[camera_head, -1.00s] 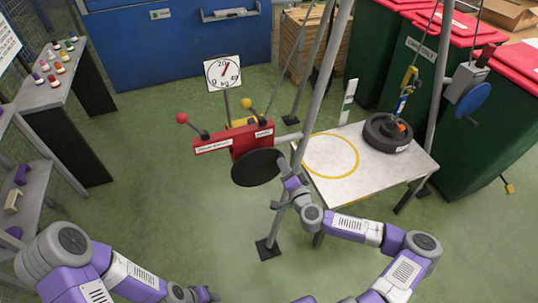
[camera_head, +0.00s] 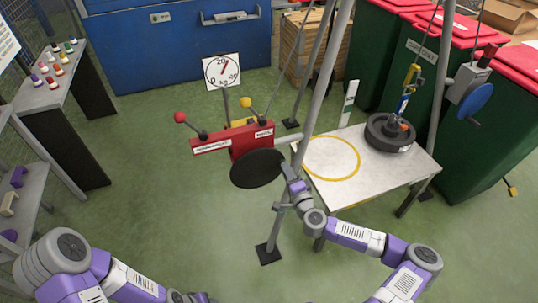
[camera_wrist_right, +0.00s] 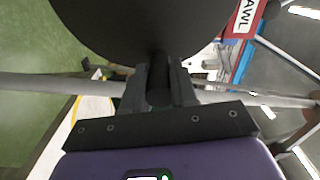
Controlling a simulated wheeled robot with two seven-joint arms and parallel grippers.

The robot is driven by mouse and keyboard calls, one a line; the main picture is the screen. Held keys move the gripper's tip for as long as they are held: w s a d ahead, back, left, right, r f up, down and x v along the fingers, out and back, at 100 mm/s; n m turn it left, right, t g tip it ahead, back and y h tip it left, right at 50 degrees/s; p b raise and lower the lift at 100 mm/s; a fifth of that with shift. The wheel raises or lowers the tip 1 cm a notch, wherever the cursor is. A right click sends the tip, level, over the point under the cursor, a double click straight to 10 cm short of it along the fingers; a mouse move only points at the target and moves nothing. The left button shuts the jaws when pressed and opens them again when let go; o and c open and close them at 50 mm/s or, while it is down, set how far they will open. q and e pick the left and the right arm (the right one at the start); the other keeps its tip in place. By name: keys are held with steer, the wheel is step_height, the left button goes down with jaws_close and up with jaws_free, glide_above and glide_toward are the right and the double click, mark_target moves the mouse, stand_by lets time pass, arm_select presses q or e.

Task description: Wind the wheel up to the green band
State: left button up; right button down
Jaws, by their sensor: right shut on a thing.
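The black wheel (camera_head: 377,137) is at the right end of the white table (camera_head: 405,172), under a yellow and blue hook block (camera_head: 408,88). It looks to rest on the tabletop. A white upright marker (camera_head: 349,95) with a green part stands behind the table. A black disc (camera_head: 257,169) is mounted on the front of a red winch box (camera_head: 232,140). My right gripper (camera_head: 291,176) is at the disc's right edge, shut on a dark handle (camera_wrist_right: 160,96) at the disc. My left gripper (camera_head: 203,298) is at the bottom edge, its jaws unclear.
Grey frame posts (camera_head: 318,90) rise between the winch and the table. A dial gauge (camera_head: 222,71) stands behind the winch, and two ball-topped levers stick up from the box. A grey hand winch (camera_head: 472,84) with a blue disc hangs at right. Green floor is free at left.

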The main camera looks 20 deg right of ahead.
steer(key=shift+d+f+m+b, duration=0.1)
steer(key=shift+f+m+b, duration=0.35)
steer(key=shift+f+m, duration=1.25)
steer(key=shift+m, duration=0.1)
steer(key=f+m, duration=0.1)
steer(key=a+f+m, duration=0.1)
steer(key=m, duration=0.1)
steer(key=shift+f, duration=0.2)
steer(key=shift+f+m, duration=0.1)
steer(key=shift+m, duration=0.2)
steer(key=a+f+m, duration=0.1)
steer(key=f+m, duration=0.1)
steer(key=m, duration=0.1)
steer(key=shift+a+m, duration=0.3)
steer(key=shift+a, duration=0.1)
